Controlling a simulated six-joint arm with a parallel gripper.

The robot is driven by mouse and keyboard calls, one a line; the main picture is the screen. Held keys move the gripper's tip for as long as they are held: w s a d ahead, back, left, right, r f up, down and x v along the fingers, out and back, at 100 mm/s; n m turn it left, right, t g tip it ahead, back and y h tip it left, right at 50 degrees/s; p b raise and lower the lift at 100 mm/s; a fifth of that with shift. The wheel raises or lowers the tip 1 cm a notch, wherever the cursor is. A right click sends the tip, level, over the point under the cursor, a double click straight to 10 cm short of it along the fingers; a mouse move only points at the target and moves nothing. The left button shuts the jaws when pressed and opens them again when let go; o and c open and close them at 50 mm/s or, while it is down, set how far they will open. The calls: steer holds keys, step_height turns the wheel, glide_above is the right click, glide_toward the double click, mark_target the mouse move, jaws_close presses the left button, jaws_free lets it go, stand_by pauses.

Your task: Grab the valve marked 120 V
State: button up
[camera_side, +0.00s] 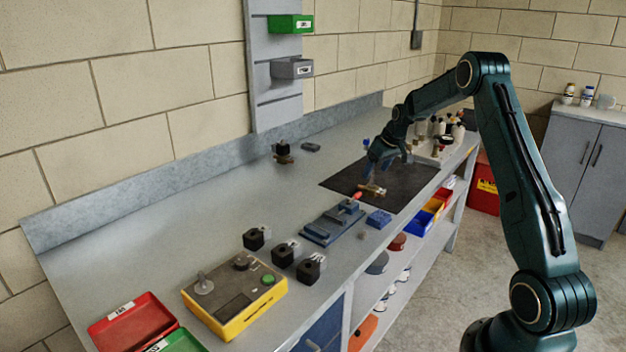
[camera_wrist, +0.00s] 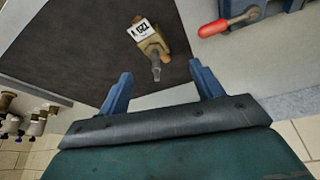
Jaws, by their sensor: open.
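A brass valve (camera_wrist: 151,42) with a white label lies on the dark mat (camera_wrist: 75,40) in the wrist view. The label looks upside down and appears to read 120 V. In the side view a small brass valve (camera_side: 371,190) lies on the mat below my gripper. My gripper (camera_wrist: 160,82) has its two blue fingers spread apart with nothing between them. The valve is just beyond the fingertips, roughly centred between them, its stem pointing toward my gripper. In the side view my gripper (camera_side: 385,168) hangs above the mat; its fingertips are small and partly unclear.
A blue vise (camera_side: 333,222) with a red-handled lever stands near the mat. A blue block (camera_side: 379,218) is beside it. Black solenoid coils (camera_side: 283,254) and a yellow tester (camera_side: 235,294) stand at the front left. Several bottles (camera_side: 437,127) stand behind my gripper.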

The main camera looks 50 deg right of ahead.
mark_target(373, 176)
steer(key=shift+x, duration=1.15)
steer(key=shift+x, duration=2.55)
steer(key=shift+d, duration=0.1)
steer(key=shift+c, duration=0.5)
jaws_close()
steer(key=shift+r, duration=0.2)
step_height(373, 176, up, 20)
steer(key=shift+f, duration=0.15)
